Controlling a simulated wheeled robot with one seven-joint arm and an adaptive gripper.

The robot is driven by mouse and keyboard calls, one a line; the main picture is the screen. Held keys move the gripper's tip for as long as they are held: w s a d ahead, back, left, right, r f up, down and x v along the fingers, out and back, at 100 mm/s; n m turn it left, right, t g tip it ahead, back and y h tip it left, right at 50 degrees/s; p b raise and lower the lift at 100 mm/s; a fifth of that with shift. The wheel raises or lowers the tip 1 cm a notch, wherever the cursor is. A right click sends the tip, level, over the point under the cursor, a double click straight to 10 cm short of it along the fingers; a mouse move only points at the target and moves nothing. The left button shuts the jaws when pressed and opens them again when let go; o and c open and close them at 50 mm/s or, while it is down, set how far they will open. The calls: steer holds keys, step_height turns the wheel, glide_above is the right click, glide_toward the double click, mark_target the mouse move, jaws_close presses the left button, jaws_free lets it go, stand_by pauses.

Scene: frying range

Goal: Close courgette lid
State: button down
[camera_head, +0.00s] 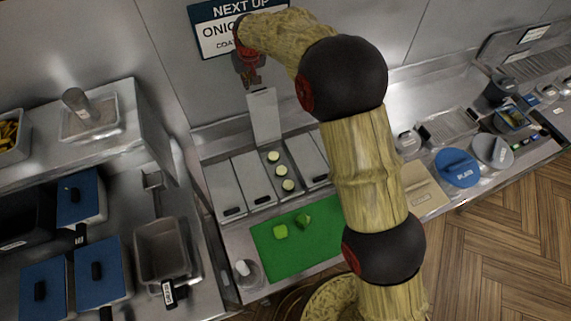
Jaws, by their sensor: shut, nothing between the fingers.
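The courgette lid (264,116) stands raised and upright at the back of its bin. The open bin (293,189) below it shows pale green courgette slices (280,170) lying in a row. My gripper (252,82) is shut and empty. It hangs just above the top edge of the raised lid, close to it; I cannot tell whether they touch. My arm passes to the right of the bin and hides part of the counter there.
Closed lidded bins (223,190) flank the open one. A green board (293,250) with green vegetable pieces (281,232) lies in front. A sign (215,30) hangs on the wall behind my gripper. Blue lids (97,272) are at left; plates and lids (457,168) at right.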

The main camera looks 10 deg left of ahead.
steer(key=shift+f, duration=0.1)
stand_by(0.3)
steer(key=shift+s+d+f+b, duration=0.1)
steer(key=shift+s+f+b, duration=0.1)
steer(key=shift+f+b, duration=0.7)
steer(key=shift+s+d+f+b, duration=0.15)
steer(key=shift+f+b, duration=0.2)
steer(key=shift+f, duration=1)
steer(key=shift+s+d+f+b, duration=0.1)
steer(key=shift+s+f+b, duration=0.1)
steer(key=shift+f+b, duration=0.7)
steer(key=shift+w+a+f, duration=0.15)
steer(key=shift+w+f, duration=0.05)
steer(key=shift+f, duration=0.25)
steer(key=shift+w+a, duration=0.25)
steer(key=shift+w, duration=0.15)
steer(key=shift+r, duration=0.25)
steer(key=shift+s+d+r, duration=0.15)
steer(key=shift+s+r, duration=0.1)
steer(key=shift+r, duration=0.05)
step_height(320, 180, up, 10)
steer(key=p, duration=0.6)
glide_above(250, 95)
steer(key=w+a, duration=0.1)
steer(key=w, duration=0.2)
steer(key=shift+a, duration=0.15)
